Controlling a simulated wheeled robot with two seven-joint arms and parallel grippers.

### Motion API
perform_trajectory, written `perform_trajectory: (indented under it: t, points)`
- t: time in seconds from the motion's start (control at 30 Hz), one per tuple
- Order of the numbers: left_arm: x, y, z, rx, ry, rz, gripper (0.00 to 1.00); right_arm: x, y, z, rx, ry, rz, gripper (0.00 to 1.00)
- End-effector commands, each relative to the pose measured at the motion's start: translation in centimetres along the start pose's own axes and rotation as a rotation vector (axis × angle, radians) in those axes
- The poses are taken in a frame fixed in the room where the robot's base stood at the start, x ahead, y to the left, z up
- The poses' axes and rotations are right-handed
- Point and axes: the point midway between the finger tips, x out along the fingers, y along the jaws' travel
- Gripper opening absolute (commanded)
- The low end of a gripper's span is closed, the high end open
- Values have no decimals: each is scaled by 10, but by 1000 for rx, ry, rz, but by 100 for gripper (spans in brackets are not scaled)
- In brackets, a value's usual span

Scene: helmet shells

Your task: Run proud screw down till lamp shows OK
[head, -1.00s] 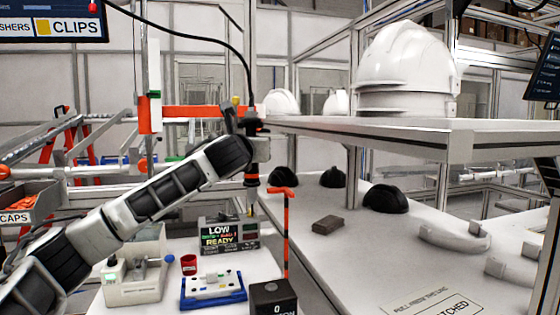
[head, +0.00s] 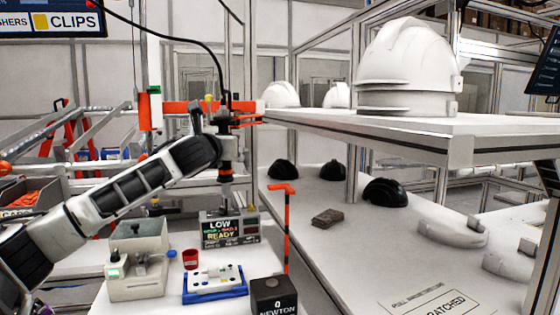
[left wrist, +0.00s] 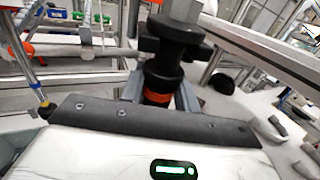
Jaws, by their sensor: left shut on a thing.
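My left gripper (head: 229,148) is shut on a dark hanging power driver (head: 226,172). The driver points down, with its tip in front of the upper part of the readout box (head: 230,240). In the left wrist view the driver (left wrist: 160,82) shows as a black body with an orange band between the fingers. The readout reads LOW and READY, with small lamps at its right side. A white plate (head: 225,275) with several small screws or studs sits in a blue-edged fixture (head: 212,297); which one stands proud is too small to tell. My right gripper is not in view.
A red cup (head: 190,259), a pale bench device (head: 137,285) and a black block marked NEWTON (head: 273,296) surround the fixture. An orange hooked stand (head: 286,225) rises at the right. A shelf (head: 420,140) with white helmets stands beyond. A cable (head: 170,36) runs to the driver.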

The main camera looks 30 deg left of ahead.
Motion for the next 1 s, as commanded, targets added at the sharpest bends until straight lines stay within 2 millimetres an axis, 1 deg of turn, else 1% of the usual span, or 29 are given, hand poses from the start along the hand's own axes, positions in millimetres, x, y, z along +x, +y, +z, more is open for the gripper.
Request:
perform_trajectory:
  t: [0.03,0.1,0.7,0.83,1.0]
  points:
    - [0,0,-8,1,3,0,0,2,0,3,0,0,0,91]
    - [0,0,-17,2,5,0,0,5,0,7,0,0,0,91]
    - [-1,-2,-86,2,5,-1,0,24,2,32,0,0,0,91]
    - [-1,-2,-94,1,4,0,0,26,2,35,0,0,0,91]
    - [-1,-2,-96,0,4,0,0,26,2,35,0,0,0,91]
